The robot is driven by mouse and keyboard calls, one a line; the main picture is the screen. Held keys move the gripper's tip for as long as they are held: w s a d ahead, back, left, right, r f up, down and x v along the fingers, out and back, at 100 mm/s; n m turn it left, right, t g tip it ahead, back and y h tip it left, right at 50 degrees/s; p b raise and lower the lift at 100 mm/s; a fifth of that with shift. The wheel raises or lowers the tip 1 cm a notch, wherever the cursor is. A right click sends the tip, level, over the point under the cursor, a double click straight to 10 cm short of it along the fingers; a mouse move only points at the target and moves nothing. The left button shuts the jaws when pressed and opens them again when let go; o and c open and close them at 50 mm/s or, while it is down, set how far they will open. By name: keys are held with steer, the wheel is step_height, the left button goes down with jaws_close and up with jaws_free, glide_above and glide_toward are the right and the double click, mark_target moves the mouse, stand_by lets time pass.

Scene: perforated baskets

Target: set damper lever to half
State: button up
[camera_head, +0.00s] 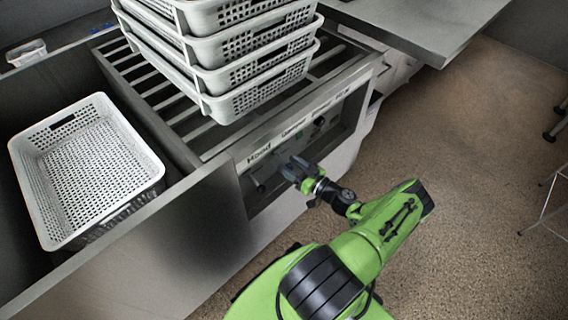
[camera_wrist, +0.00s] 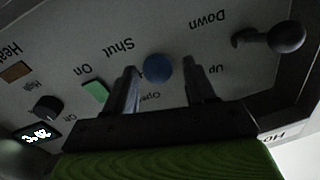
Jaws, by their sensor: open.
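The control panel (camera_head: 318,122) is on the front of the slatted counter. In the wrist view it shows upside down. A round blue knob (camera_wrist: 158,69), with "Shut" and "Open" lettering beside it, looks like the damper lever's end. My gripper (camera_head: 291,168) is at the panel with its jaws open. In the wrist view its two fingers (camera_wrist: 161,88) stand on either side of the blue knob, with a gap visible on both sides. I cannot tell how deep the knob sits between them. The lever's shaft is hidden behind the knob.
A dark ball-ended lever (camera_wrist: 287,37) by "Down" and "Up" is right of the fingers. A green switch (camera_wrist: 95,91), a black dial (camera_wrist: 46,107) and a lit display (camera_wrist: 37,134) are left. Stacked baskets (camera_head: 243,83) stand on the slats; another basket (camera_head: 82,170) is left.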

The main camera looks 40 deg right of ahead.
mark_target(283, 160)
steer(key=shift+w+a, duration=0.15)
steer(key=shift+w, duration=1.3)
jaws_close()
